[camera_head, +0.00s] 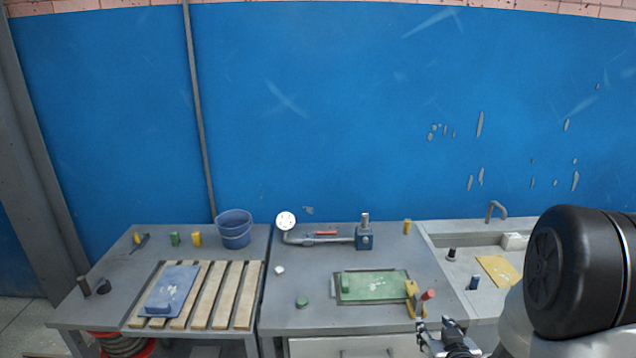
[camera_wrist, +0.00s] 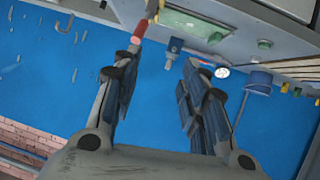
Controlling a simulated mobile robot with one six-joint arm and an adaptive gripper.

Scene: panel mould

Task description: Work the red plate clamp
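The plate clamp has a yellow body (camera_head: 411,292) and a red handle (camera_head: 428,294). It stands at the right end of a green plate (camera_head: 372,286) on the middle bench. In the wrist view the red handle (camera_wrist: 139,31) shows just beyond the tip of the left finger, apart from it as far as I can tell. The green plate (camera_wrist: 190,22) lies to its right there. My gripper (camera_head: 437,329) is in front of and below the clamp at the bench's front edge. In the wrist view my gripper (camera_wrist: 157,64) is open, with nothing between its fingers.
A pipe with a round gauge (camera_head: 286,221) and a blue valve block (camera_head: 365,238) lie behind the plate. A green knob (camera_head: 302,302) is left of it. A slatted rack (camera_head: 243,294) and blue bucket (camera_head: 234,230) are further left. A sink (camera_head: 495,241) is right.

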